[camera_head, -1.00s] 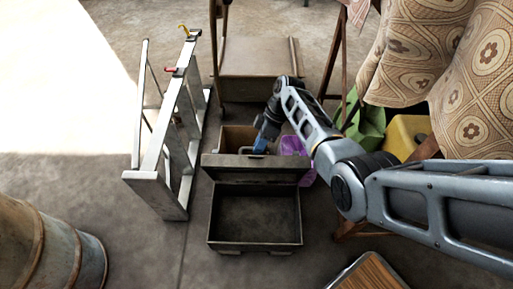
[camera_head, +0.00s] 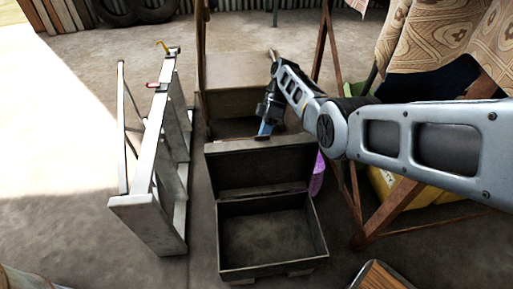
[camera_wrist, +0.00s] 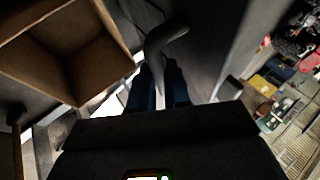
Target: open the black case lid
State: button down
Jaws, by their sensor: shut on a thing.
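The black case (camera_head: 270,272) stands on the floor in the head view, its inside bare and in full view. Its lid (camera_head: 255,172) is raised at the back edge and stands steeply up, inner face toward me. My gripper (camera_head: 265,130) is at the lid's top edge, with its blue fingers partly hidden behind it. In the wrist view, my gripper (camera_wrist: 160,82) has its fingers shut on a dark curved piece (camera_wrist: 165,42), which looks like a handle or catch of the lid.
An aluminium ladder (camera_head: 150,205) stands close to the left of the case. A dark chest (camera_head: 240,70) is behind. A wooden trestle (camera_head: 395,205) and patterned cloth (camera_head: 430,40) are at the right. An open brown box (camera_wrist: 50,50) shows in the wrist view.

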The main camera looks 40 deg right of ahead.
jog(key=shift+s+f+b, duration=0.1)
jog(key=shift+f+b, duration=0.3)
jog(key=shift+b, duration=0.05)
jog(key=c, duration=1.1)
grip_release()
jog(key=shift+d+r, duration=0.1)
jog(key=shift+r, duration=0.05)
jog(key=shift+w, duration=0.2)
jog(key=shift+r, duration=0.1)
jog(key=v, duration=0.7)
jog(key=shift+w+d+r, duration=0.15)
jog(key=shift+w+d, duration=0.05)
jog(key=shift+d, duration=0.1)
